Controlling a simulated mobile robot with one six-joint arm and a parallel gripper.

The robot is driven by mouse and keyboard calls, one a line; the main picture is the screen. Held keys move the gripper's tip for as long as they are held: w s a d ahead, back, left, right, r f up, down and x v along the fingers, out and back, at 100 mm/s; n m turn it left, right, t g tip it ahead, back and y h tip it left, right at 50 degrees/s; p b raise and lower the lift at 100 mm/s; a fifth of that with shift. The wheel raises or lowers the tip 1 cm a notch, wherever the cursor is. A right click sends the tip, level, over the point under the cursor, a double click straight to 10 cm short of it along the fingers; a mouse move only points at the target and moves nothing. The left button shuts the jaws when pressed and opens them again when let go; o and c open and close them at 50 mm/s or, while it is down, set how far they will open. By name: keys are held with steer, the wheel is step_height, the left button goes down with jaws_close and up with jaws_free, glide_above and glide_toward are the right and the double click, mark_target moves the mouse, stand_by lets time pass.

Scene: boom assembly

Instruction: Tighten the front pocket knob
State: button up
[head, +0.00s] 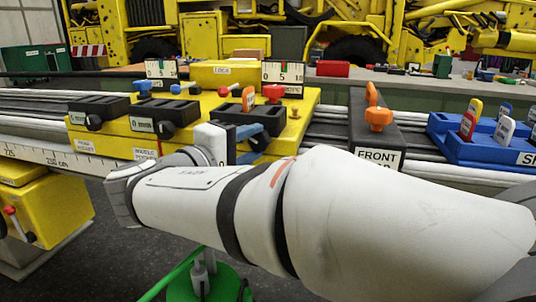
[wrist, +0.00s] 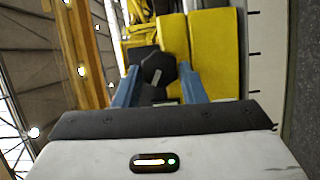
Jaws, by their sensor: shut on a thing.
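The front pocket knob (wrist: 157,68) is a dark, many-sided knob with a pale mark, seen between my two blue fingers in the wrist view. My gripper (wrist: 158,82) is shut on it, one finger on each side. In the head view my gripper (head: 258,140) reaches the front side of the third black pocket block (head: 240,111) on the yellow carriage (head: 205,105). The knob is mostly hidden there by the fingers, and the label below it is hidden behind my arm.
Two similar black blocks with dark knobs (head: 166,130) (head: 95,122) sit to the left. A dark block with an orange knob (head: 378,118) and a blue tray (head: 480,140) of coloured tags stand to the right. A green round base (head: 210,284) is on the floor below.

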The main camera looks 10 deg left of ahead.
steer(key=m+y+b, duration=0.1)
steer(key=m+b, duration=0.1)
steer(key=m+g+y+b, duration=0.1)
steer(key=m+b, duration=0.1)
steer(key=m, duration=0.1)
steer(key=shift+d+r+g, duration=0.1)
steer(key=shift+d+g, duration=0.05)
steer(key=shift+g, duration=0.15)
steer(key=shift+d+r+m+y+b, duration=0.15)
steer(key=shift+m+y+b, duration=0.35)
steer(key=shift+m, duration=0.6)
steer(key=shift+r+m+g+y, duration=0.15)
steer(key=shift+m+g+y, duration=0.15)
steer(key=shift+m+y, duration=0.55)
steer(key=shift+m, duration=0.25)
steer(key=o, duration=1)
steer(key=shift+r, duration=0.1)
